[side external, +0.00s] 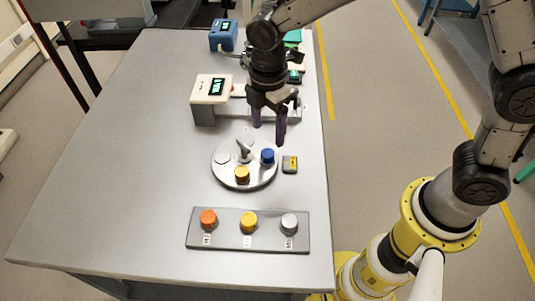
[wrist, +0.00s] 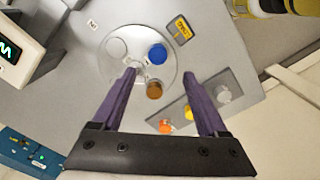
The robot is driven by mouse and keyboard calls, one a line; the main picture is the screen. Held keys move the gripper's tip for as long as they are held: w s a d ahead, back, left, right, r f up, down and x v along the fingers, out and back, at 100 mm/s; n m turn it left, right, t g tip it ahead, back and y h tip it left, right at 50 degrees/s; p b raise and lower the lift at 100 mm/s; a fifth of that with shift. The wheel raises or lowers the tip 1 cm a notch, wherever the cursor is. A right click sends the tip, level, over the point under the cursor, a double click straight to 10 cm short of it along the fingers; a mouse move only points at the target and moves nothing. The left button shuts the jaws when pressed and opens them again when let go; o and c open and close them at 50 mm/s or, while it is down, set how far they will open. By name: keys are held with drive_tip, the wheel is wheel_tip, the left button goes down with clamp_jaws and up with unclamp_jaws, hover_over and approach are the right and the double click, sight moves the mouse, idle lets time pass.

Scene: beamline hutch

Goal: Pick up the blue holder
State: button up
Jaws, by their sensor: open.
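The blue holder (side external: 267,156) is a small blue cylinder on the right side of a round silver plate (side external: 224,174). In the wrist view the blue holder (wrist: 157,54) lies at the upper right of the plate (wrist: 113,73), beyond my fingertips. My gripper (side external: 269,142) is open and empty, with purple fingers pointing down above the far side of the plate. In the wrist view my gripper (wrist: 160,74) has its fingers spread wide, the left tip over the plate and the right tip past its edge.
A yellow-brown holder (side external: 242,175) and an upright metal post (side external: 244,151) are on the plate. A small yellow-black box (side external: 289,164) sits beside it. A grey tray (side external: 226,239) with orange, yellow and silver holders is nearer. A white display box (side external: 211,90) stands behind. The table's left is clear.

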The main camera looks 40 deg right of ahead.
sight(268, 153)
drive_tip(key=f, duration=0.8)
drive_tip(key=shift+w+d, duration=0.15)
drive_tip(key=shift+w, duration=0.05)
clamp_jaws()
